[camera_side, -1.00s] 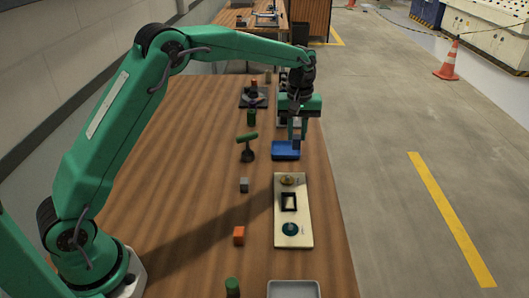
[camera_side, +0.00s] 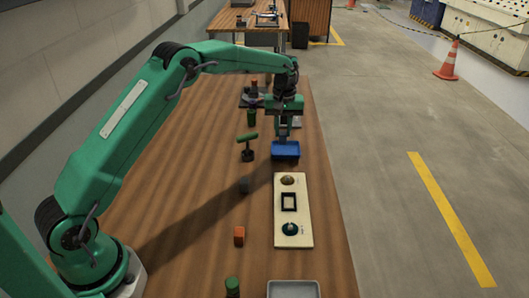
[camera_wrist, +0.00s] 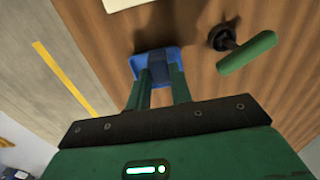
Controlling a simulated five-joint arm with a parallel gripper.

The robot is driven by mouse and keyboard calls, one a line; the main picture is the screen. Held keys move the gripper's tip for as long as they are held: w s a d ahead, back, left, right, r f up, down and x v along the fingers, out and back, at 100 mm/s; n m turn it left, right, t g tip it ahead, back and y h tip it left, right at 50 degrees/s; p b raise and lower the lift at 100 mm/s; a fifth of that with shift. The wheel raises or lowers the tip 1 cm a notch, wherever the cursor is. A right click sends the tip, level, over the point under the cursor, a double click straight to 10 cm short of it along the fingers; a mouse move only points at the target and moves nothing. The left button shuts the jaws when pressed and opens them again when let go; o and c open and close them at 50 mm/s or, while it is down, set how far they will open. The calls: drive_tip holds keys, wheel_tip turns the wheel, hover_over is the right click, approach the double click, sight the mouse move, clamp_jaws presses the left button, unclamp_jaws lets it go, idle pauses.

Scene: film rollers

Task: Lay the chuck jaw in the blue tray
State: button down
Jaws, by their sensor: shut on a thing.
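The blue tray (camera_side: 286,154) lies near the right edge of the wooden table in the side view. It also shows in the wrist view (camera_wrist: 174,52), straight beyond my fingers. My gripper (camera_side: 284,137) points down at the tray's far part. In the wrist view my gripper (camera_wrist: 158,92) is shut on a small grey piece, the chuck jaw (camera_wrist: 158,72), which overlaps the tray. Its shape is largely hidden by the fingers. I cannot tell whether the jaw touches the tray floor.
A green-handled tool (camera_side: 247,146) stands left of the tray. A cream board (camera_side: 279,212) with several parts lies in front of it. Dark items stand behind.

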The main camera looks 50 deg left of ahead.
drive_tip(key=a, duration=0.1)
drive_tip(key=w+a+f, duration=0.1)
drive_tip(key=a+f, duration=0.1)
drive_tip(key=a, duration=0.1)
drive_tip(key=shift+w+f, duration=0.25)
drive_tip(key=shift+w, duration=0.1)
drive_tip(key=shift+f, duration=2)
drive_tip(key=shift+f, duration=0.1)
drive_tip(key=c, duration=1.3)
unclamp_jaws()
drive_tip(key=shift+o, duration=0.2)
wheel_tip(320, 180, up, 12)
